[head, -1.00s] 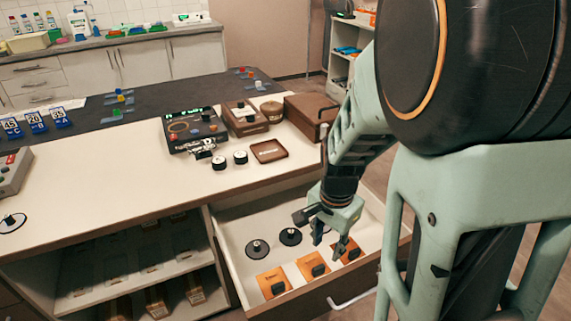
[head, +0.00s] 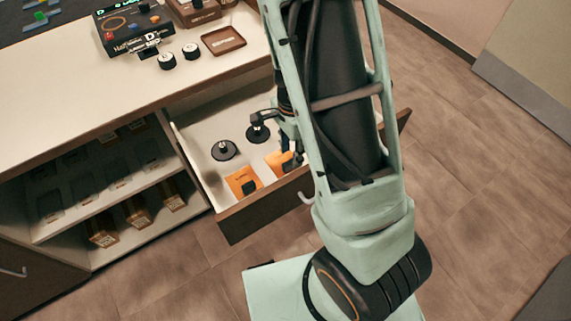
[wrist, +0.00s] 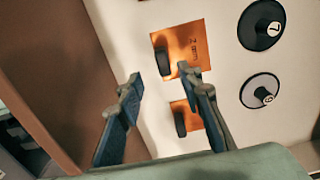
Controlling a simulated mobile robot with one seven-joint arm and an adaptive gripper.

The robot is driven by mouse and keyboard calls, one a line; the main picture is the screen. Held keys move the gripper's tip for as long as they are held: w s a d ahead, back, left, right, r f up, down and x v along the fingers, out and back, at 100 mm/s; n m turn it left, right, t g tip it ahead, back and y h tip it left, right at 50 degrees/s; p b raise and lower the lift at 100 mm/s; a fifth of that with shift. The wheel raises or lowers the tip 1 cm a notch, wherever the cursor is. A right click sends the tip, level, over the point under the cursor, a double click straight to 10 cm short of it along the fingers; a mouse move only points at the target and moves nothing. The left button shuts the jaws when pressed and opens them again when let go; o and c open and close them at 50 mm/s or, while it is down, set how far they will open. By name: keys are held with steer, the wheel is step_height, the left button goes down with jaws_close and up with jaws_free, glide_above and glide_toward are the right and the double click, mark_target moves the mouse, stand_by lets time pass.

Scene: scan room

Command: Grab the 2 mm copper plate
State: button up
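In the wrist view, an orange copper plate (wrist: 190,46) with what looks like a "2 mm" mark lies flat on the pale drawer floor, with a black upright grip (wrist: 163,63) on it. A second copper plate (wrist: 196,122) with a black grip lies below it in that view, partly behind a finger. My gripper (wrist: 160,80) is open and empty, its fingertips apart on either side of the marked plate's grip in the picture and seemingly above it. In the head view, two copper plates show, one clear (head: 236,177) and one partly behind my gripper (head: 289,154).
Two black discs (wrist: 248,40) (wrist: 247,93) with numbered knobs lie beside the plates. The open drawer's brown front (head: 250,216) stands close beside the fingers. A worktop (head: 95,90) with devices and a brown tray (head: 222,40) is behind.

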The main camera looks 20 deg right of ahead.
mark_target(289, 162)
steer(key=f, duration=0.2)
steer(key=f+b, duration=0.2)
steer(key=f, duration=0.1)
steer(key=shift+w+a+f, duration=0.15)
steer(key=shift+a+f, duration=0.1)
steer(key=shift+f, duration=0.1)
steer(key=shift+r, duration=0.1)
jaws_close()
